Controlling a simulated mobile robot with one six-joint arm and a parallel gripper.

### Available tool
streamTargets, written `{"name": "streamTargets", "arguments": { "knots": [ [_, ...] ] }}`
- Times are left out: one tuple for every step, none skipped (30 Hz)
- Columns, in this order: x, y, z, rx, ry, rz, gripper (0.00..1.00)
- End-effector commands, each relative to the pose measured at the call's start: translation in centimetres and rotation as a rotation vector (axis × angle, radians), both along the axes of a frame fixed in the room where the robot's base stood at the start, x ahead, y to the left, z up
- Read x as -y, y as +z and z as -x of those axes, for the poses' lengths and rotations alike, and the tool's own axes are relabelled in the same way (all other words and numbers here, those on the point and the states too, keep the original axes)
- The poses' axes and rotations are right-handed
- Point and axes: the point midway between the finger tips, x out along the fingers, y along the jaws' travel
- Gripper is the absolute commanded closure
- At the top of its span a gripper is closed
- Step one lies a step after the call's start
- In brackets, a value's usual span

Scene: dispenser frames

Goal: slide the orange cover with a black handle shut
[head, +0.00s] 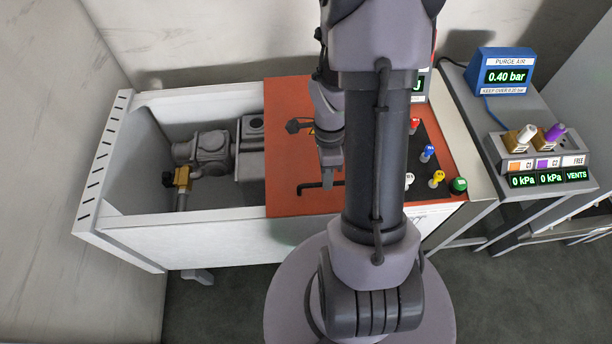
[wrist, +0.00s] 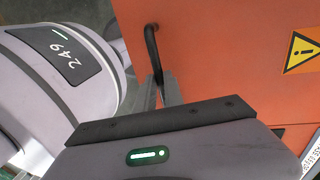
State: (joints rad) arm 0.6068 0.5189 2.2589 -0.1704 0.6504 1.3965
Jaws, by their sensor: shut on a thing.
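The orange cover (head: 290,195) lies over the right part of a white trough-like box. The left part of the box is open. The cover's black handle (head: 312,185) is a bent bar near the front; it also shows in the wrist view (wrist: 151,42), standing off the orange surface (wrist: 225,50). My gripper (head: 329,182) points down at the handle and is shut on it. In the wrist view its narrow grey fingers (wrist: 160,92) meet at the lower end of the bar. My arm hides part of the cover in the head view.
Inside the open part are a grey pump-like body (head: 208,150) and a brass fitting (head: 181,180). A black panel with coloured knobs (head: 428,152) lies right of my arm. A blue purge-air display (head: 505,72) and a vent unit (head: 540,155) stand on the right bench.

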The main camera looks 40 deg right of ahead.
Motion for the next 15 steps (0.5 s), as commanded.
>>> {"name": "streamTargets", "arguments": {
  "knots": [
    [0.31,0.02,0.24,-0.001,-0.002,0.000,1.00],
    [0.47,0.00,0.34,-0.001,-0.002,0.000,1.00],
    [0.65,0.00,0.47,-0.001,-0.002,0.000,1.00],
    [0.76,0.00,0.53,-0.001,-0.002,0.000,1.00],
    [0.85,0.00,0.59,-0.001,-0.001,0.000,1.00],
    [0.92,0.00,0.64,0.000,0.000,0.000,1.00],
    [0.96,0.00,0.67,-0.001,0.000,0.001,1.00],
    [0.99,0.00,0.67,0.000,0.001,0.001,1.00],
    [1.02,0.00,0.69,0.000,0.001,0.001,1.00],
    [1.03,0.00,0.70,0.000,0.001,0.001,1.00],
    [1.03,0.00,0.70,0.000,0.001,0.001,1.00],
    [1.03,0.00,0.69,0.000,0.001,0.001,1.00],
    [1.03,0.00,0.69,0.000,0.001,0.001,1.00],
    [1.03,0.00,0.69,0.000,0.001,0.001,1.00],
    [1.05,0.00,0.69,-0.001,0.001,0.001,1.00]
  ]
}}
